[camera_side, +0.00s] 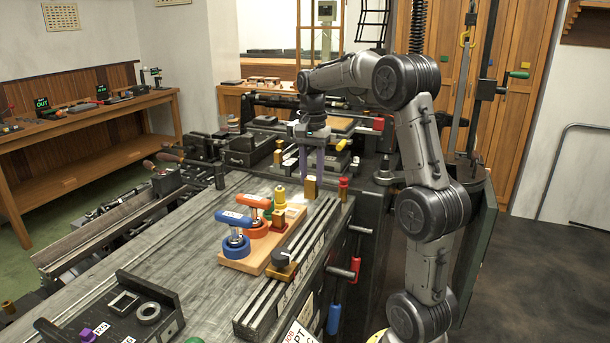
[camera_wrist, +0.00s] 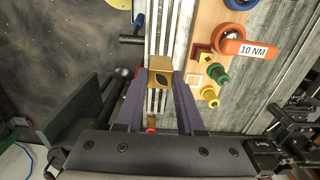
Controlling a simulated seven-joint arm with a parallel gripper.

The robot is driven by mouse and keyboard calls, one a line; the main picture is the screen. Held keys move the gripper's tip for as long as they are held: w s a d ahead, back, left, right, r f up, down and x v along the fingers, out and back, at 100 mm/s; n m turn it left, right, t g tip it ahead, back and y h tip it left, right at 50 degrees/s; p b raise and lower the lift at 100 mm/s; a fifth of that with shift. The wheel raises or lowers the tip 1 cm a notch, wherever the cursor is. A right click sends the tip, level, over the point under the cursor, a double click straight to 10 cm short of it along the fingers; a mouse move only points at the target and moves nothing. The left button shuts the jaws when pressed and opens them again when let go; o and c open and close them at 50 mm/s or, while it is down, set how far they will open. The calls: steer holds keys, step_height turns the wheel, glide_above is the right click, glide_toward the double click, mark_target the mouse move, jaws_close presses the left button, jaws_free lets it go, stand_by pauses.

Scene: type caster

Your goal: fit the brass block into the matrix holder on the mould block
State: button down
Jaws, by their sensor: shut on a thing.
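The brass block (camera_side: 310,190) is between the purple fingers of my gripper (camera_side: 313,168), which is shut on it. In the wrist view the block (camera_wrist: 160,77) shows a dark leaf-shaped mark on its face, with the fingers of my gripper (camera_wrist: 158,88) along its two sides. The block is at the far end of the slotted rail (camera_side: 290,270); I cannot tell whether it touches the rail or hangs above it. I cannot pick out the mould block and its matrix holder with certainty among the dark machinery behind the gripper.
A wooden board (camera_side: 236,261) with a blue-handled tool (camera_side: 233,217) and an orange-handled tool (camera_side: 257,203) stands left of the rail. A yellow stepped piece (camera_side: 279,195) stands near the gripper. A red-topped post (camera_side: 343,185) is just right. A dark tray (camera_side: 157,293) lies front left.

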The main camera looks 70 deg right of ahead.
steer(key=shift+s+a+r, duration=0.1)
steer(key=shift+s+a, duration=0.05)
steer(key=shift+s, duration=0.05)
stand_by(0.3)
steer(key=shift+r+n, duration=0.35)
steer(key=shift+n, duration=0.15)
steer(key=w+a+r+n, duration=0.2)
steer(key=w+a+n, duration=0.35)
steer(key=w, duration=0.35)
steer(key=w+a+r+n, duration=0.2)
steer(key=w+a+n, duration=0.2)
steer(key=w+a, duration=0.4)
steer(key=w+a+f+n, duration=0.2)
steer(key=a, duration=0.7)
steer(key=w+a+f+n, duration=0.2)
steer(key=w+a+n, duration=0.1)
steer(key=a, duration=0.6)
steer(key=w+a+f+n, duration=0.2)
steer(key=a, duration=0.7)
steer(key=shift+w, duration=0.2)
